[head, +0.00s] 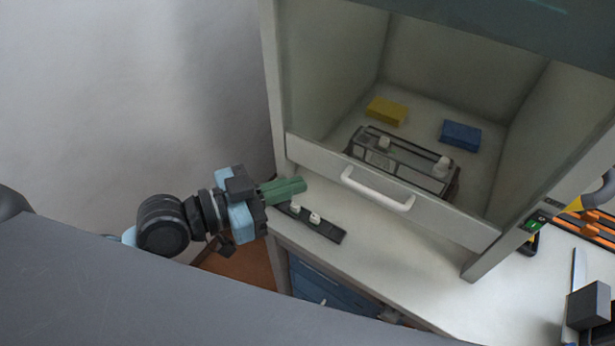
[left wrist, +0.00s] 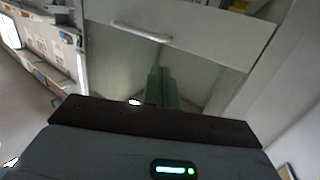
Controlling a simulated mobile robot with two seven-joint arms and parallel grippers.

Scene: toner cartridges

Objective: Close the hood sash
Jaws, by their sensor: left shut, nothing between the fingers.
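The hood sash shows its pale bottom rail (head: 310,153) with a white bar handle (head: 378,188) across the hood front. In the left wrist view, the rail (left wrist: 205,35) and handle (left wrist: 142,32) are above an open gap into the hood. My left gripper (head: 303,185) has green fingers pressed together with nothing between them. It is left of the handle, near the hood's left front corner, and appears apart from the rail. Its fingers point towards the gap in the left wrist view (left wrist: 159,72). My right gripper is not in view.
Inside the hood are a toner cartridge (head: 405,160), a yellow block (head: 386,111) and a blue block (head: 461,134). A dark strip with white pieces (head: 318,225) lies on the counter (head: 375,250) near my left gripper. Tools and a dark block (head: 588,305) are at the right.

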